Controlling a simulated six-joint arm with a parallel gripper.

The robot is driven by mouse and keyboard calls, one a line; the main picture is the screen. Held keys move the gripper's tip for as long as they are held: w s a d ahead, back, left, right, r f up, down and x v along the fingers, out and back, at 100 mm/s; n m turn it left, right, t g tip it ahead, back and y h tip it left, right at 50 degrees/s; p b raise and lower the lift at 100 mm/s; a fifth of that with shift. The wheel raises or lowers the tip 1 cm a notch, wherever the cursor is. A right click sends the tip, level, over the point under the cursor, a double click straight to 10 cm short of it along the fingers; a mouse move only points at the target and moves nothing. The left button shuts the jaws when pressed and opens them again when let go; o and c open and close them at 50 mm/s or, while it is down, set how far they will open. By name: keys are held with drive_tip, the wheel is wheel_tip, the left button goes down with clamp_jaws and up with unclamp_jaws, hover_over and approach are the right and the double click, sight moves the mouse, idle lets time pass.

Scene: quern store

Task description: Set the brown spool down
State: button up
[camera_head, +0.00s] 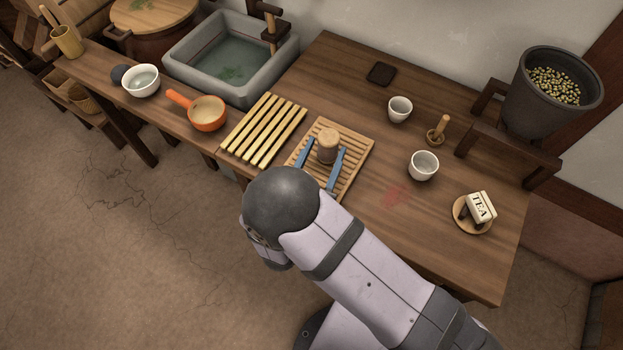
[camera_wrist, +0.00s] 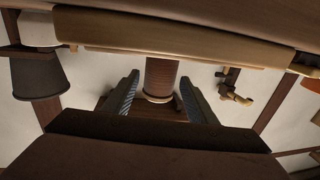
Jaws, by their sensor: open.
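The brown spool (camera_head: 327,148) stands upright on a slatted wooden rack (camera_head: 358,142) at the table's near side. My gripper (camera_head: 326,151) is open, with one blue finger on each side of the spool. In the wrist view the spool (camera_wrist: 161,78) shows between the two spread fingers of my gripper (camera_wrist: 161,80), with a gap visible on both sides. My arm hides the near edge of the rack.
A yellow slatted rack (camera_head: 262,131) lies just left. Two white cups (camera_head: 400,109) (camera_head: 423,166), a wooden stamp-like piece (camera_head: 437,131) and a saucer (camera_head: 461,215) with a TEA block (camera_head: 481,207) stand right. An orange pan (camera_head: 207,114) is further left.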

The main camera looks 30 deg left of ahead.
drive_tip(key=s, duration=0.3)
drive_tip(key=s+d+b, duration=0.1)
drive_tip(key=s, duration=0.5)
drive_tip(key=shift+d, duration=0.25)
drive_tip(key=o, duration=0.3)
drive_tip(key=shift+s, duration=0.1)
